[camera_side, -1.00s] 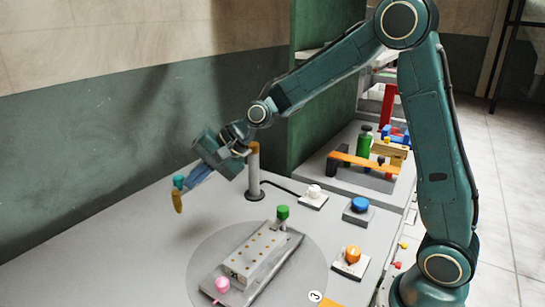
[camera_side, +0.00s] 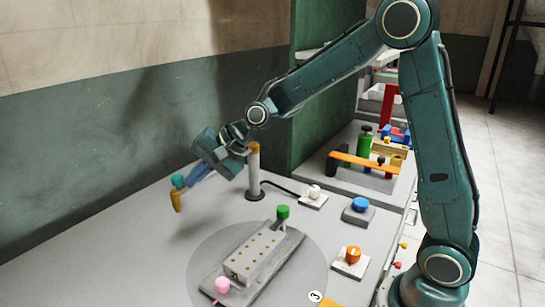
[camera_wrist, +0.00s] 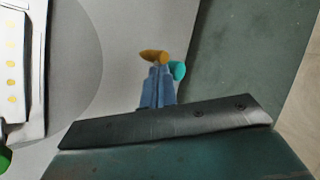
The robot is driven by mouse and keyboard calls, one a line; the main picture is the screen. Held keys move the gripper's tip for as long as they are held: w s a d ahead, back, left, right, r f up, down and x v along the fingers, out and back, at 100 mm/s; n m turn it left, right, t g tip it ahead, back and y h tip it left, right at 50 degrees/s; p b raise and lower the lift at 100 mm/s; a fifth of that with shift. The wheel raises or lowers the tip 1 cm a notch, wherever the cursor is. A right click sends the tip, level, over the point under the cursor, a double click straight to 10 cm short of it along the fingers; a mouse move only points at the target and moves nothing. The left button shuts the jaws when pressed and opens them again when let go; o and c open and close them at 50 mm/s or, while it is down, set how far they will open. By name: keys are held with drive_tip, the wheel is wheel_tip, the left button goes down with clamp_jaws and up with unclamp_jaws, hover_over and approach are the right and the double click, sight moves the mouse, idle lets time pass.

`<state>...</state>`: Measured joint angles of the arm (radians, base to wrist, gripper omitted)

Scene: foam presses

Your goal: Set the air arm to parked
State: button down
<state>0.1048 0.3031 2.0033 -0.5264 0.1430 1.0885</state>
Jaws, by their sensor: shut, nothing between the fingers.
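The air arm's post (camera_side: 254,175) stands upright on the grey table, with an orange cap on top. At the far left, a teal knob (camera_side: 178,181) and an orange nozzle-like tip (camera_side: 176,202) hang above the table, and appear to be the arm's outer end. Any bar between them and the post is hidden by my gripper. My gripper (camera_side: 189,182) is shut and empty, its blue fingers pointing down-left right beside the teal knob. In the wrist view, the fingertips lie close to the orange tip (camera_wrist: 153,56) and teal knob (camera_wrist: 178,70). Whether they touch, I cannot tell.
A press block (camera_side: 258,258) with green and pink knobs sits on a round plate in front. White (camera_side: 314,192), blue (camera_side: 360,205) and orange (camera_side: 353,255) knobs stand to the right. A green wall lies behind; the table's left side is clear.

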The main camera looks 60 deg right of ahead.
drive_tip(key=s+d+r, duration=0.2)
drive_tip(key=s+r, duration=0.5)
drive_tip(key=s, duration=0.3)
drive_tip(key=shift+s+d, duration=0.15)
drive_tip(key=shift+s, duration=0.2)
drive_tip(key=s+d+n+h, duration=0.1)
drive_tip(key=s+n+h, duration=0.1)
drive_tip(key=s, duration=0.5)
drive_tip(key=s+d+n+g+h, duration=0.1)
drive_tip(key=s+d+n, duration=0.1)
drive_tip(key=s+n, duration=0.3)
drive_tip(key=s+d+n+g+h, duration=0.1)
drive_tip(key=s+d+n+h, duration=0.1)
drive_tip(key=s, duration=0.7)
drive_tip(key=shift+s+d+f+n+h, duration=0.3)
drive_tip(key=shift+s+f+n, duration=0.1)
drive_tip(key=shift+n, duration=0.4)
drive_tip(key=shift+w, duration=0.1)
